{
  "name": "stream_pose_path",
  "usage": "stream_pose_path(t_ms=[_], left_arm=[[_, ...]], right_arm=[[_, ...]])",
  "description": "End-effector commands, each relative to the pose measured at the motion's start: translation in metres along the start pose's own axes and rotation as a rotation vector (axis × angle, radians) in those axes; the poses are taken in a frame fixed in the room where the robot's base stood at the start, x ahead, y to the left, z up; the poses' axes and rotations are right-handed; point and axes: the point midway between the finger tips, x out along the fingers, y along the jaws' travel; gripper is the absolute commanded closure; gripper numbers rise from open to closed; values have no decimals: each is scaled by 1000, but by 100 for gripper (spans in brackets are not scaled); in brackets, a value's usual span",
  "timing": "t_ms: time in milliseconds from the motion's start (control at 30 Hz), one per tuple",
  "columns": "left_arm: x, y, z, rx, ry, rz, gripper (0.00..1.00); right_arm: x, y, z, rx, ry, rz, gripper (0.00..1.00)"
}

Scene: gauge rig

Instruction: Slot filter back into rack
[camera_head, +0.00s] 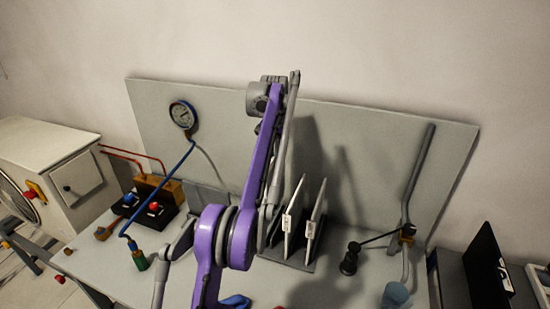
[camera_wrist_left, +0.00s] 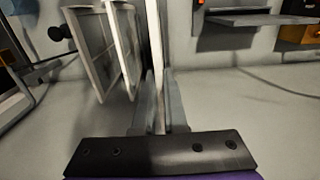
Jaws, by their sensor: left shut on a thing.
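My left gripper (camera_wrist_left: 160,82) is shut on a thin pale filter (camera_wrist_left: 155,45), seen edge-on between the two grey fingers in the left wrist view. In the head view my purple arm hides most of the gripper and the held filter. Two other white-framed filters, the near one (camera_head: 293,216) and the far one (camera_head: 315,221), stand upright and slightly tilted in the dark rack (camera_head: 290,262). They also show left of the fingers in the left wrist view, apart from the held one. Whether the held filter touches the rack is hidden. My right gripper is not in view.
A pressure gauge (camera_head: 183,115) with a blue hose stands left. A manifold (camera_head: 155,205) sits below it. A black knob fitting (camera_head: 350,260) stands right of the rack, near a grey pipe (camera_head: 418,170). The grey backboard (camera_head: 380,140) rises behind.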

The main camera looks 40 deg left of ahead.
Motion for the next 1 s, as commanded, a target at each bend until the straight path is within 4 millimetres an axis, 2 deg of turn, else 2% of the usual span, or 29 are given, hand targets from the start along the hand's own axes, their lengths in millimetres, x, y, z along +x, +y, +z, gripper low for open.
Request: stream_pose_path(t_ms=[167,600,1000], left_arm=[[8,0,1,0,-1,-1,100],[51,0,1,0,-2,0,100],[54,0,0,0,1,0,100]], right_arm=[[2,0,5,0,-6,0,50],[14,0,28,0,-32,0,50],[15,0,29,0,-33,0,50]])
